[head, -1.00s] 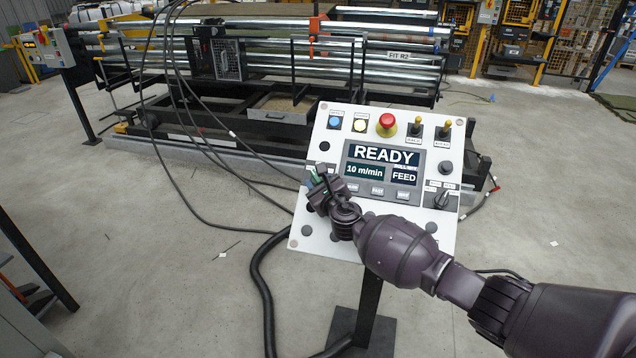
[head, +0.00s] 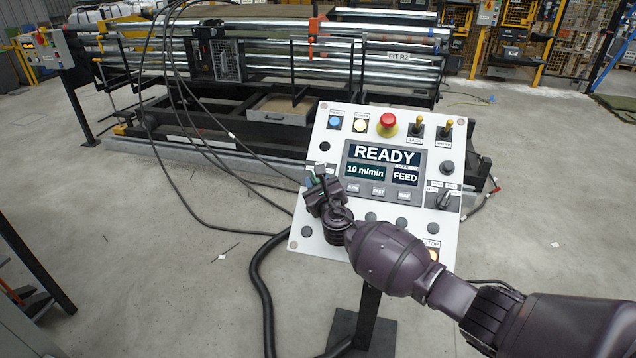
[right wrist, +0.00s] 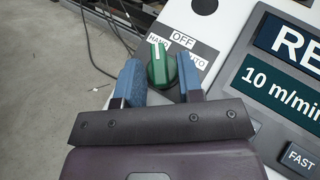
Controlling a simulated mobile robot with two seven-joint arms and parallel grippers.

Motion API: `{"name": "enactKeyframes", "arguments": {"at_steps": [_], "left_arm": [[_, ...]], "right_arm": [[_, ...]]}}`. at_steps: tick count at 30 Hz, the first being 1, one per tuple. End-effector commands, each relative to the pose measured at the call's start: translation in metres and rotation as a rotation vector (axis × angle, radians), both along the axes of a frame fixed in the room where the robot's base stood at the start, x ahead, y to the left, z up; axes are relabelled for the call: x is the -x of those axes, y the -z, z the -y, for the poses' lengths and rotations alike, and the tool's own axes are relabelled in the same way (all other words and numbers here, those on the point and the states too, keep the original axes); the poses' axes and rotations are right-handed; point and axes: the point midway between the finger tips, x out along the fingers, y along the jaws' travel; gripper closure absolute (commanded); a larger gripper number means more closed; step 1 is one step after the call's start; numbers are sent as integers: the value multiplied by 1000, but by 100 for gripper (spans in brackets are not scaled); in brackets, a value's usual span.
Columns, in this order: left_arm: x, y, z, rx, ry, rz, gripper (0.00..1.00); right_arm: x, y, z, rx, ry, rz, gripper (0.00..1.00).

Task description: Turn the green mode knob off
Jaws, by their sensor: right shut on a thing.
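The green mode knob (right wrist: 162,68) is on the control panel (head: 300,238), under a plate (right wrist: 182,40) with the labels HAND, OFF and AUTO. Its white mark points up toward the HAND side of the plate in the right wrist view. My right gripper (right wrist: 160,80) has its two blue fingers on either side of the knob and is shut on it. In the head view, my right gripper (head: 314,184) is at the panel's left edge and mostly hides the knob. My left gripper is not in view.
The panel carries a READY screen (head: 382,165), a red stop button (head: 388,123), toggle switches (head: 432,127) and a black rotary switch (head: 443,200). The roller machine (head: 270,60) stands behind. Cables (head: 185,110) hang to the left. Open floor lies at both sides.

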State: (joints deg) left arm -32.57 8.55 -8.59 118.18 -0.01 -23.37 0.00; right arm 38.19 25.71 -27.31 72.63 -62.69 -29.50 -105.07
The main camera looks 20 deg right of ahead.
Motion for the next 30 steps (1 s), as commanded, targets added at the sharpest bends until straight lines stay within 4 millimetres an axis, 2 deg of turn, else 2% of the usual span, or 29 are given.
{"name": "enactKeyframes", "arguments": {"at_steps": [2, 18, 30], "left_arm": [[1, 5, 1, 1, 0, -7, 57], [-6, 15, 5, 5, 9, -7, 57], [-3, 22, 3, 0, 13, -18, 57]], "right_arm": [[0, 7, -3, -36, 44, 16, 89], [-2, 7, -8, -261, 374, 171, 89], [-3, 4, -10, -337, 485, 225, 89]]}}
